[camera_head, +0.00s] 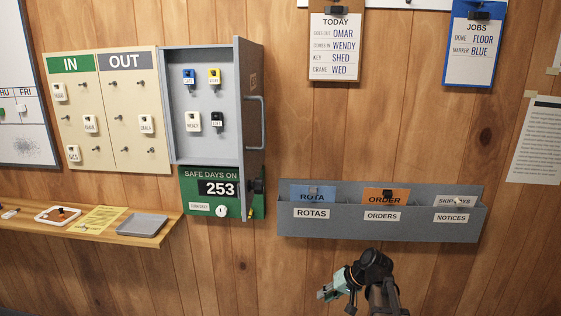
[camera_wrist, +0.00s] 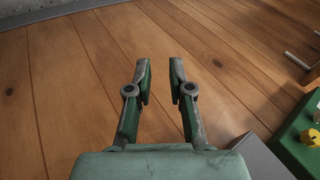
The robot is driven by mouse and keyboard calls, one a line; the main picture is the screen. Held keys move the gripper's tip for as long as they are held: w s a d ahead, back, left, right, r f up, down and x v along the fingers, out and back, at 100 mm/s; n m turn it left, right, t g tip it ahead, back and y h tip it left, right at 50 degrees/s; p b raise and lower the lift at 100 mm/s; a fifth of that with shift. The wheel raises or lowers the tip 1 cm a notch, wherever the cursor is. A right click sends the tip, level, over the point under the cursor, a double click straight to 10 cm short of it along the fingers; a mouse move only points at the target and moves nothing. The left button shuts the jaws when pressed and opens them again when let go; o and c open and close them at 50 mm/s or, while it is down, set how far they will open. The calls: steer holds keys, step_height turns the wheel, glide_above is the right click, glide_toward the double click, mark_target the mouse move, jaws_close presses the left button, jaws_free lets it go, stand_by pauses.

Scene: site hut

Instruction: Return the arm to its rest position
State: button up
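My gripper (camera_head: 328,291) is at the bottom of the head view, in front of the wood wall and below the grey wall rack. In the wrist view my gripper (camera_wrist: 160,88) shows two green and grey fingers spread apart, with nothing between them. Bare wood planks lie behind the fingers. My arm comes up from the bottom edge of the head view, bent at the wrist.
The grey rack (camera_head: 380,233) holds cards. The key cabinet (camera_head: 204,139) has its door (camera_head: 251,110) swung out, above a green safe-days board (camera_head: 190,190). A shelf (camera_head: 155,239) with a grey tray (camera_head: 143,226) runs left. Wall right of the gripper is clear.

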steer(key=s+d+f+m+g+h+p, duration=0.1)
steer(key=s+f+g+h, duration=0.1)
steer(key=s+f, duration=0.8)
steer(key=s+d+f+g+h+p, duration=0.1)
steer(key=s+f+g+h+p, duration=0.1)
steer(key=s+f, duration=0.9)
steer(key=s+f+g+h+p, duration=0.1)
steer(key=s+f+g, duration=0.2)
steer(key=s, duration=1)
steer(key=s+f+n+g+h+p, duration=0.1)
steer(key=s+f+g+p, duration=0.1)
steer(key=s+f, duration=0.6)
steer(key=s+g, duration=0.1)
steer(key=s, duration=0.5)
steer(key=shift+f+n+h+p, duration=0.2)
steer(key=shift+n+h+p, duration=0.1)
